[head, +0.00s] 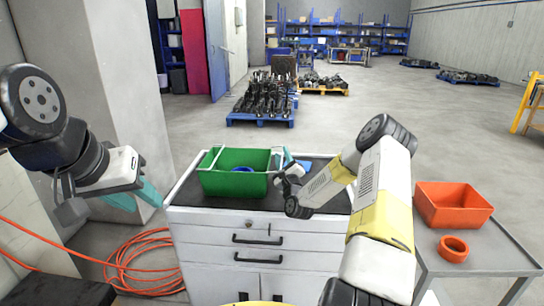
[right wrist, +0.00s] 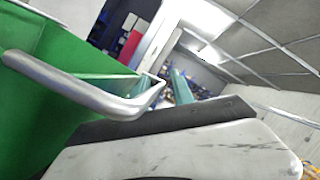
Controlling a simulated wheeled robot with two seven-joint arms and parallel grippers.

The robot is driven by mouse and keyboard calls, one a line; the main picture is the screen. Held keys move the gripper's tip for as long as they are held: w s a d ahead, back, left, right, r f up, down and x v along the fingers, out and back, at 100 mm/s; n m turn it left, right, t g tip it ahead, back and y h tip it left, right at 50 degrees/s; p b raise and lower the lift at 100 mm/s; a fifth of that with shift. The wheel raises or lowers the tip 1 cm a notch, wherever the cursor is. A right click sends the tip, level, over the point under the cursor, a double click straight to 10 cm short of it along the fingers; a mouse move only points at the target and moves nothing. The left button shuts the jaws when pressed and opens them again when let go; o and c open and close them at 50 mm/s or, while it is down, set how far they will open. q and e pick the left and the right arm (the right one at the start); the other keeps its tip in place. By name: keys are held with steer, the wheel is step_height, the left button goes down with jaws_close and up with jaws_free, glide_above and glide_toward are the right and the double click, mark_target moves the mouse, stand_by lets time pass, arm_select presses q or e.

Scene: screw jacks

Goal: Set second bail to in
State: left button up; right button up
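The green bin (head: 235,183) stands on the dark top of the white drawer cabinet. One pale wire bail (head: 209,158) is at its left end. Another bail (head: 281,157) is at its right end, partly hidden by my right gripper (head: 289,158). In the right wrist view a bail (right wrist: 95,92) crosses large in front of the green bin wall (right wrist: 35,95). A teal fingertip (right wrist: 180,87) shows just past its bent corner; contact and finger gap are unclear. My left gripper (head: 136,194) is open and empty, left of the cabinet, with teal fingers apart.
A blue item (head: 241,170) lies in the green bin. An orange bin (head: 453,204) and an orange ring (head: 453,248) are on the grey side table (head: 490,250) at right. An orange hose (head: 135,262) coils on the floor at left. Loaded pallets (head: 262,119) stand behind.

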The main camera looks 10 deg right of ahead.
steer(key=shift+c, duration=0.4)
jaws_close()
steer(key=shift+r+n, duration=0.15)
steer(key=shift+n, duration=0.15)
